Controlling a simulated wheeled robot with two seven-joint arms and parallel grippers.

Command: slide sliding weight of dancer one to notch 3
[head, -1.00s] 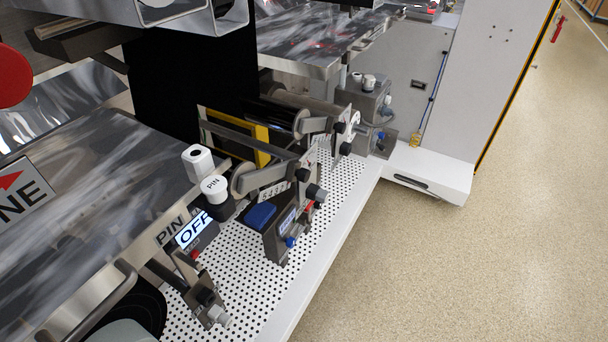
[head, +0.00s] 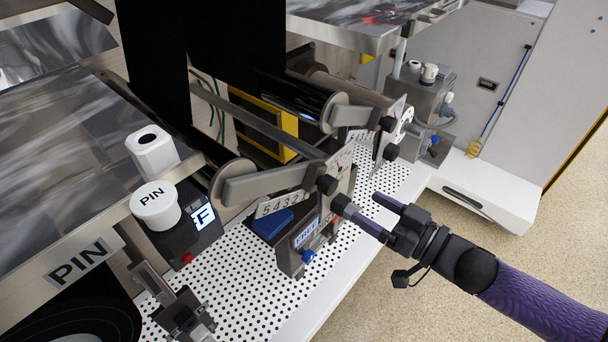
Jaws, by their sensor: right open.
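Dancer one's grey arm (head: 265,186) runs from a roller to a dark knob (head: 327,184) at its right end. A grey cylindrical knob (head: 342,205) sticks out toward me below the dark knob; I cannot tell for certain which part is the sliding weight. My right gripper (head: 367,207) is open, its fingertips close to the grey knob's outer end. Whether they touch it is unclear. My left gripper is not in view.
A blue block (head: 284,223) and a bracket with a blue knob (head: 308,256) sit below the arm on the perforated white shelf (head: 240,270). A PIN button (head: 155,204) stands at left. A second similar dancer (head: 370,108) is behind. The floor at right is clear.

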